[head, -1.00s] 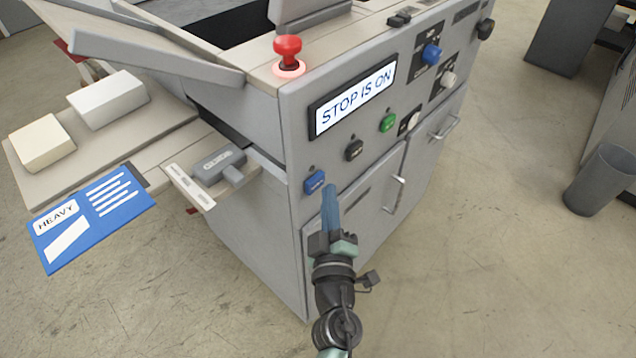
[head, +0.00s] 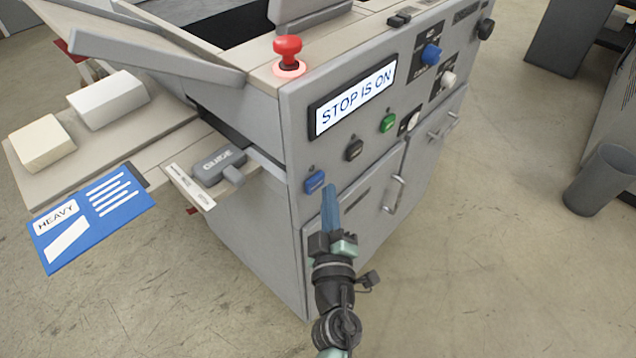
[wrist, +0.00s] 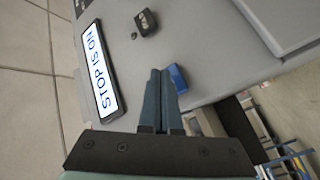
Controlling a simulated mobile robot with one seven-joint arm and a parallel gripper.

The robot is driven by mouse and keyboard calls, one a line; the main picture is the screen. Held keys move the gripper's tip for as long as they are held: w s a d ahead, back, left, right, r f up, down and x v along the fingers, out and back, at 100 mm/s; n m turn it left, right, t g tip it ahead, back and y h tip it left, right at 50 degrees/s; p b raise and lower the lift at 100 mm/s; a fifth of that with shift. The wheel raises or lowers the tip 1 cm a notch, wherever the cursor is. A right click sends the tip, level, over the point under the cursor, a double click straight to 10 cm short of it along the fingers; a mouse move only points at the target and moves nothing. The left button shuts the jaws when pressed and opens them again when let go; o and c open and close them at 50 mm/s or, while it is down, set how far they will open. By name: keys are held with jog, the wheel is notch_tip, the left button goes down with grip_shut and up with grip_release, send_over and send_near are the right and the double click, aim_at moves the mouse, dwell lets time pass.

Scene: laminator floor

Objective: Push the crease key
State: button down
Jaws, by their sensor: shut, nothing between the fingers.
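A blue key (head: 315,181) with small white lettering that I cannot read sits at the lower left of the machine's front panel. A black key (head: 354,149) and a green key (head: 388,123) sit up and right of it; I cannot read which key says crease. My gripper (head: 329,188) is shut and empty, its blue fingers pointing at the panel just right of and below the blue key. In the wrist view the blue key (wrist: 179,78) is close beside the fingertips (wrist: 160,72), on their right. Contact cannot be told. The black key (wrist: 146,22) is farther off.
The display (head: 355,98) reads STOP IS ON. A red stop button (head: 288,52) with a glowing ring stands on top. Door handles (head: 395,194) stick out below the panel. A grey guide piece (head: 218,165) and a blue HEAVY card (head: 92,217) are at left.

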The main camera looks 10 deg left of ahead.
dwell(0.3)
jog(key=shift+w+a, duration=0.3)
jog(key=shift+a, duration=0.05)
jog(key=shift+w+a, duration=0.2)
jog(key=shift+a, duration=0.05)
dwell(0.6)
jog(key=shift+s+d, duration=0.5)
jog(key=shift+d, duration=0.05)
jog(key=s+d+p, duration=0.3)
jog(key=d, duration=0.2)
jog(key=shift+s, duration=0.25)
dwell(0.4)
dwell(0.3)
